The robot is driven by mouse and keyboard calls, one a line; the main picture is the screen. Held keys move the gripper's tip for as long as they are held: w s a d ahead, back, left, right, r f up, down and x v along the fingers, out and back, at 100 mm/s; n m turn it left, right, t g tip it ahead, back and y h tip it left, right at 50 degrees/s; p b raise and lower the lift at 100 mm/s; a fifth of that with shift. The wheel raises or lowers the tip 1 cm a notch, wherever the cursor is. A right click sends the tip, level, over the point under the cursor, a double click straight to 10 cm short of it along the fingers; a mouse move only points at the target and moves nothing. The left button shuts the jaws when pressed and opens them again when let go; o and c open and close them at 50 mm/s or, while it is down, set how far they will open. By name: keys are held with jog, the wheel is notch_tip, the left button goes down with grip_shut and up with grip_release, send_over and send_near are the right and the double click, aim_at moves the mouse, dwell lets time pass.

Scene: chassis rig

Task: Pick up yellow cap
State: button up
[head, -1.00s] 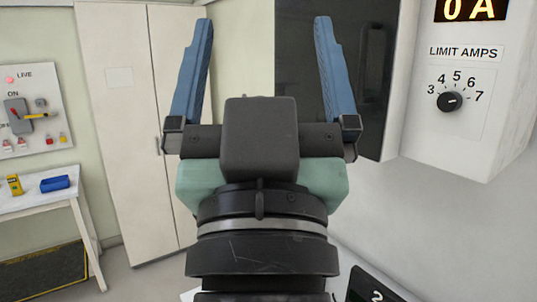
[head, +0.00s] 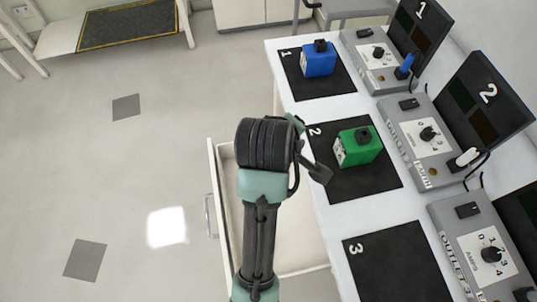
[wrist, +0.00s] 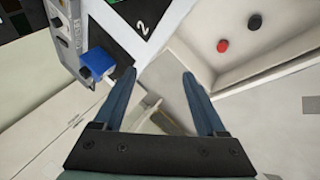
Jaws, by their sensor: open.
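No yellow cap can be made out in either current view. In the wrist view my gripper (wrist: 159,73) is open, with its two blue fingers apart and nothing between them. Beyond the right finger, an open pale drawer holds a red round cap (wrist: 222,46) and a black round cap (wrist: 254,21). Part of the drawer is cut off by the picture edge.
A white bench (head: 320,200) carries numbered black mats, with a blue box (head: 318,60) and a green box (head: 357,147) on two of them. Grey outlet units (head: 420,135) with upright panels line its right side. Open floor (head: 130,180) lies left of the drawer.

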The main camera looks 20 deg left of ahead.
jog(key=s+f+n+g+b, duration=0.1)
jog(key=s+f+g, duration=0.1)
jog(key=s+f, duration=0.3)
jog(key=s+f+n+g+h+b, duration=0.1)
jog(key=s+f, duration=0.4)
jog(key=f, duration=0.6)
jog(key=s+d+f+n+g+b, duration=0.1)
jog(key=s+f+g, duration=0.3)
jog(key=f, duration=0.4)
jog(key=shift+s+f+n+h+b, duration=0.1)
jog(key=shift+s+n+h+b, duration=0.3)
jog(key=shift+n+b, duration=0.45)
jog(key=shift+s+d+f+b, duration=0.1)
jog(key=shift+f+b, duration=0.05)
jog(key=shift+f, duration=0.9)
jog(key=shift+s+d+f+b, duration=0.15)
jog(key=shift+f, duration=0.9)
jog(key=shift+s+d+f+b, duration=0.1)
jog(key=shift+f+b, duration=0.05)
jog(key=shift+f, duration=0.9)
grip_shut()
